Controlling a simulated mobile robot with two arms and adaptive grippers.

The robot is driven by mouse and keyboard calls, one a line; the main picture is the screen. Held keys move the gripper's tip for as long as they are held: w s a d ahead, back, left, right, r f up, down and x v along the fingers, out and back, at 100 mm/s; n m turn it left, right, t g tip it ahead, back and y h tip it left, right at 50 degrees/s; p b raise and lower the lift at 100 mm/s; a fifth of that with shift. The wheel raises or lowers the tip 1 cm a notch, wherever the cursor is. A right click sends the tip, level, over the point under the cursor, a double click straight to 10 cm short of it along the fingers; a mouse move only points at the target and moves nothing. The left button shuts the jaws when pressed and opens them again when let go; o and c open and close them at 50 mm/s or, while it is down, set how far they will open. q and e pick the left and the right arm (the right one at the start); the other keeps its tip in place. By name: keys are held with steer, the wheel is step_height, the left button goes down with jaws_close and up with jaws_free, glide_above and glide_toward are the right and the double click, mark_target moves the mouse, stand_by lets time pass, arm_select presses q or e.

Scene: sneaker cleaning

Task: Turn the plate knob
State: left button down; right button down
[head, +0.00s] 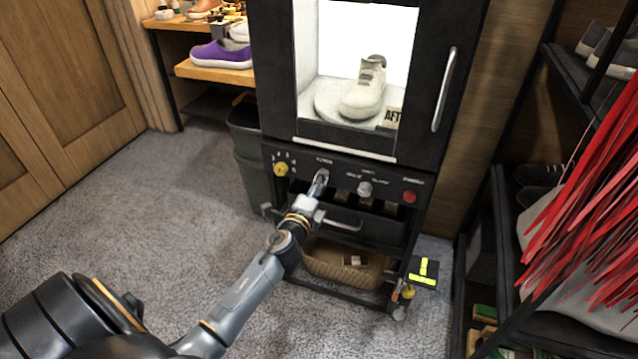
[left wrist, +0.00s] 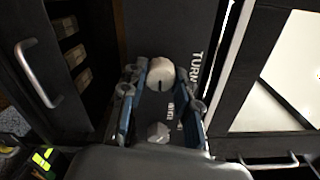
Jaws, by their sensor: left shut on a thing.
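The plate knob (left wrist: 160,75) is a pale grey round knob on the black cabinet's front panel, beside lettering that starts "TURN". In the left wrist view it sits between the two fingers of my left gripper (left wrist: 160,82), which is shut on it. In the head view my left gripper (head: 320,177) reaches the panel below the window and mostly hides this knob. The round plate (head: 325,105) behind the window carries a pale sneaker (head: 365,90). My right gripper is not in view.
A second grey knob (head: 364,188) and a red button (head: 409,196) are to the right, a yellow knob (head: 281,169) to the left. An open drawer with a bar handle (head: 340,224) is below. A red fringe (head: 590,190) hangs at the right.

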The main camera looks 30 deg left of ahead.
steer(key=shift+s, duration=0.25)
arm_select(q)
steer(key=c, duration=1)
jaws_free()
steer(key=v, duration=1.2)
steer(key=shift+f, duration=0.1)
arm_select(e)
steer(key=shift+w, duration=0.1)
